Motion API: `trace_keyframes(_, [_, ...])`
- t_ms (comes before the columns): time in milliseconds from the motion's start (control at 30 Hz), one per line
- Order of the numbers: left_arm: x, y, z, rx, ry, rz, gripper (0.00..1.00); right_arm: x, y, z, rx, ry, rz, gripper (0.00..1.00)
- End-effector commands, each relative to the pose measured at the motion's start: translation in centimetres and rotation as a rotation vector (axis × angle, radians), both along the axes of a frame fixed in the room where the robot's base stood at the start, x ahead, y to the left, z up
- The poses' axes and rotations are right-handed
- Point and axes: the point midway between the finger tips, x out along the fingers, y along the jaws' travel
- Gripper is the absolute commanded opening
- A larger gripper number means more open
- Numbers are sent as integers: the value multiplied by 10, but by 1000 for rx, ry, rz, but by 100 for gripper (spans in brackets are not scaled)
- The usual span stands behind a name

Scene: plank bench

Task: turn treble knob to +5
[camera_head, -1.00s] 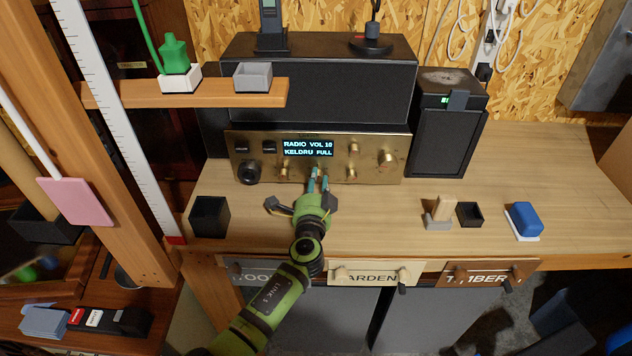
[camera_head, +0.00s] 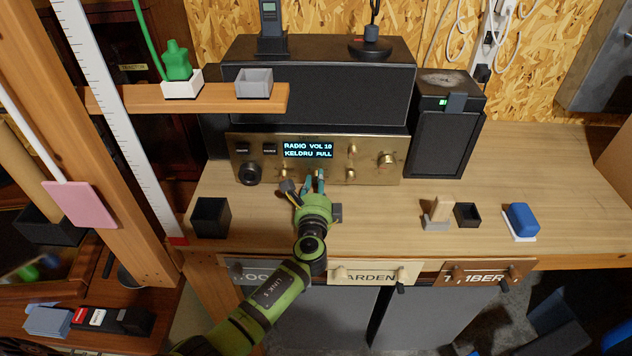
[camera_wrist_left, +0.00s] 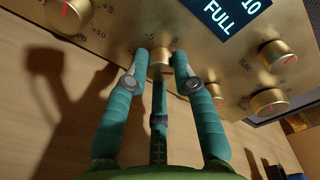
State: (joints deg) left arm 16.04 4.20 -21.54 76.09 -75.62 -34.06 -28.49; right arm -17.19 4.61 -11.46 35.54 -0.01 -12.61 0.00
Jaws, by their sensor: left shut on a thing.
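The brass radio front (camera_head: 225,160) stands at the back of the bench, its display (camera_head: 308,150) reading "RADIO VOL 10 KELDRU FULL". My left gripper (camera_head: 313,182) reaches the lower edge of the front, just below the display. In the wrist view its teal fingers (camera_wrist_left: 160,65) are shut around a small brass knob (camera_wrist_left: 159,57) with scale marks, including a 5, above it. The knob's name is not readable, and the fingers partly hide its pointer. A similar knob (camera_wrist_left: 68,14) with a red pointer and a +10 mark is beside it. My right gripper is not in view.
Other knobs (camera_wrist_left: 270,101) sit close to the right of the fingers. A dark open box (camera_head: 210,217) stands left on the bench. A shelf (camera_head: 220,94) overhangs at left.

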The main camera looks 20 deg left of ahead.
Motion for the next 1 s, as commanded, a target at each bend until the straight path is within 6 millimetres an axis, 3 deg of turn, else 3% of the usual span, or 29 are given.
trace_keyframes(533, [0,-3,0,24,6,-7,0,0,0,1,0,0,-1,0])
trace_keyframes(567, [0,-3,0,24,6,-7,30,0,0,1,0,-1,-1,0])
trace_keyframes(600, [0,-3,0,24,6,-7,46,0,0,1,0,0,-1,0])
trace_keyframes(633, [0,-3,0,24,6,-7,50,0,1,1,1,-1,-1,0])
trace_keyframes(1000, [-3,-2,-1,24,7,-2,50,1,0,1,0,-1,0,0])
